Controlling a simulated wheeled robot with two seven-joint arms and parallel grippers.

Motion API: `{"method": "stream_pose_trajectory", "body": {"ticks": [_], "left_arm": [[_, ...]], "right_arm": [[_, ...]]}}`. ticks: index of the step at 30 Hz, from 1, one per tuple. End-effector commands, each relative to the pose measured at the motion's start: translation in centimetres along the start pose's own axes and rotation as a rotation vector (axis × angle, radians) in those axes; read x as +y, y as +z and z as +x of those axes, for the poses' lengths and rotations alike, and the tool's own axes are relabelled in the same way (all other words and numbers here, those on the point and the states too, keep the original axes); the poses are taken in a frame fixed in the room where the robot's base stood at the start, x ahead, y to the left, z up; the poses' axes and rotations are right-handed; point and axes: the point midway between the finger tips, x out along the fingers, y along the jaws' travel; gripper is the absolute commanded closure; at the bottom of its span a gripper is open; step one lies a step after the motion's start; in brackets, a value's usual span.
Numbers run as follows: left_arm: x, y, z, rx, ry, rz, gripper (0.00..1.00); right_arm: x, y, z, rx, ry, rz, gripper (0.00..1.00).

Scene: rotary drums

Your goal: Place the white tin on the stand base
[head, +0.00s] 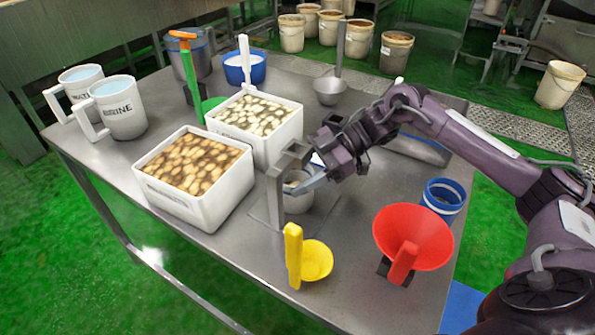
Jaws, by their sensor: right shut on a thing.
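The stand is a grey metal upright (277,190) on a flat base plate (262,217). The tin is at the base, beside the upright; I cannot tell whether it touches the plate. My right gripper (304,185) reaches in from the right and is shut on the tin at its rim. My left gripper is not in view.
White labelled jugs (122,112) stand far left.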

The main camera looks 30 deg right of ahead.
Motion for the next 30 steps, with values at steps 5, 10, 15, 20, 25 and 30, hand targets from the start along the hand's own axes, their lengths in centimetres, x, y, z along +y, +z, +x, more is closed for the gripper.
{"method": "stream_pose_trajectory", "body": {"ticks": [5,10,15,20,25,30], "left_arm": [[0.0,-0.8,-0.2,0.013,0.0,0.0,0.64],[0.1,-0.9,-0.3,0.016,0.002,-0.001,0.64],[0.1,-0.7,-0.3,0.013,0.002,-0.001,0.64],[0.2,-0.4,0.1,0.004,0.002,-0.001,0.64],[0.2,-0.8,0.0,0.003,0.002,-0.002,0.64],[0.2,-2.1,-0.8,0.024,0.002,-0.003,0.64]], "right_arm": [[0.0,0.1,0.0,0.0,0.0,0.001,0.19],[0.0,0.1,0.0,0.0,0.0,0.0,0.17],[0.0,-0.2,-0.1,0.0,0.0,-0.001,0.17],[0.1,-0.1,-1.9,-0.003,0.004,-0.001,0.17],[0.2,-0.2,-5.8,-0.001,0.007,-0.001,0.17],[0.2,-0.4,-9.5,0.0,0.006,-0.001,0.17]]}}
